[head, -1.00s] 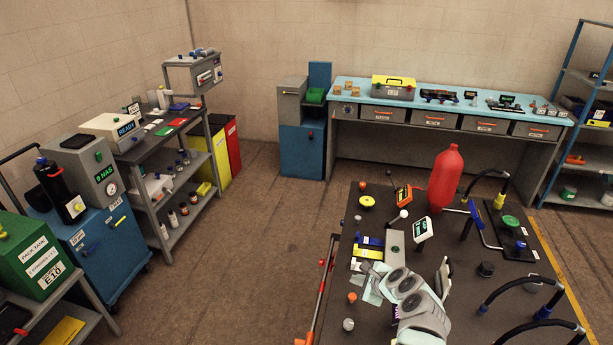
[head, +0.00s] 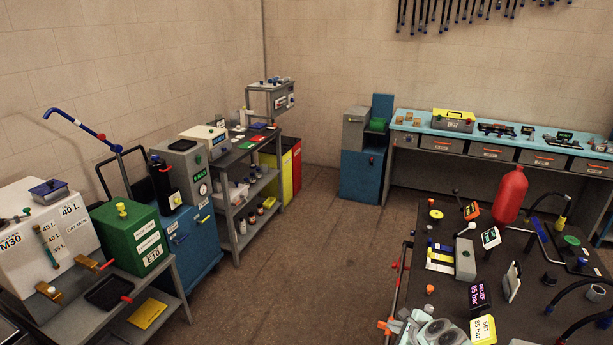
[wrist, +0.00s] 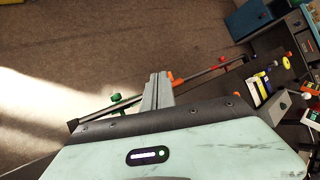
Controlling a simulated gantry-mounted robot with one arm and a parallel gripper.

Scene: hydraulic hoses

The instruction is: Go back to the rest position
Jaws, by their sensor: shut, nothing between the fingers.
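My gripper (wrist: 158,90) shows in the wrist view with its two grey fingers together and nothing between them. It points out over the floor near the edge of the dark workbench (wrist: 275,75). In the head view my arm's grey and pale links (head: 435,332) sit at the bottom edge, over the near left corner of the dark workbench (head: 450,300). The fingertips cannot be made out clearly there.
A red bottle (head: 511,195) stands upright on the workbench, with black hoses (head: 575,290) to its right. A red and grey rail (head: 401,275) runs along the bench's left side. The green box (head: 130,237) stands on a cart at the left. The floor (head: 300,270) between is clear.

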